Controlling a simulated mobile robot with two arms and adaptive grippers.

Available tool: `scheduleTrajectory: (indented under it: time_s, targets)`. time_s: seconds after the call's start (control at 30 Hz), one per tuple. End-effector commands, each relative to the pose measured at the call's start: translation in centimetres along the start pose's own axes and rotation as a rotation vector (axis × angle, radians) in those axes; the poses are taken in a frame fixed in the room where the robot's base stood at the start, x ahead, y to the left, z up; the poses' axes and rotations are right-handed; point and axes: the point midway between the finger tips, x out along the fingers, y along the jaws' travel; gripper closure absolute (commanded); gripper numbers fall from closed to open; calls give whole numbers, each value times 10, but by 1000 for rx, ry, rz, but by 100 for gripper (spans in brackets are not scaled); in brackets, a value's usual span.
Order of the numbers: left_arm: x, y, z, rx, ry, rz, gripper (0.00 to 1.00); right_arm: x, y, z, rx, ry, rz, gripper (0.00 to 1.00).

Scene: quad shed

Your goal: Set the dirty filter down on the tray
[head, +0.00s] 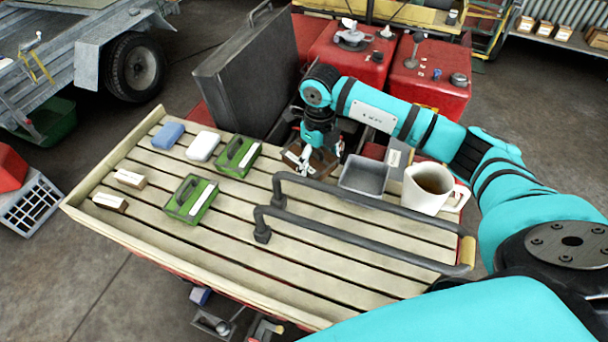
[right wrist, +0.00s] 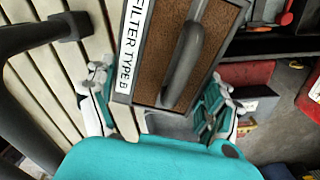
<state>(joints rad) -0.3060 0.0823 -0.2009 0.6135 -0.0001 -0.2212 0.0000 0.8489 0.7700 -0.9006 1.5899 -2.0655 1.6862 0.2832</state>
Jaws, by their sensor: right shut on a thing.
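The dirty filter (head: 316,160) is a dark-framed block with a brown face, a dark handle and a white label. In the right wrist view the filter (right wrist: 160,62) reads "FILTER TYPE B". My right gripper (head: 318,150) is shut on it, with fingers on both sides. The filter is over the slatted rack's back edge, left of a small grey metal tray (head: 352,188); I cannot tell whether it touches the slats. The tray looks empty. My left gripper is not in view.
Two green filters (head: 190,200), a blue block (head: 168,135), a white block (head: 203,146) and two small labelled blocks (head: 130,178) sit on the rack. A mug (head: 427,190) stands right of the tray. Black rails (head: 350,242) cross in front. A dark case (head: 250,80) stands behind.

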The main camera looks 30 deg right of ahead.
Motion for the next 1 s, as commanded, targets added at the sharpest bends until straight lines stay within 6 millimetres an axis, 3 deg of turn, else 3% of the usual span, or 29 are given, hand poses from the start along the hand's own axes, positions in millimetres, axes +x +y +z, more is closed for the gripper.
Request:
scheduleTrajectory:
  time_s: [0.43,0.63,0.67,0.7,0.8,1.0]
  targets:
    - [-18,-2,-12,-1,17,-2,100,47,0,0,0,1,1,49]
    - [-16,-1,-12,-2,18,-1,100,51,0,0,0,-1,-1,49]
    - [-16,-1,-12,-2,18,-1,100,51,0,0,0,-1,-1,14]
    - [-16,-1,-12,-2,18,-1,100,51,0,0,0,-1,-1,9]
    - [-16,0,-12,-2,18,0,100,51,0,0,0,-1,-1,0]
    - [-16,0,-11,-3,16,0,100,51,0,0,0,-1,-1,0]
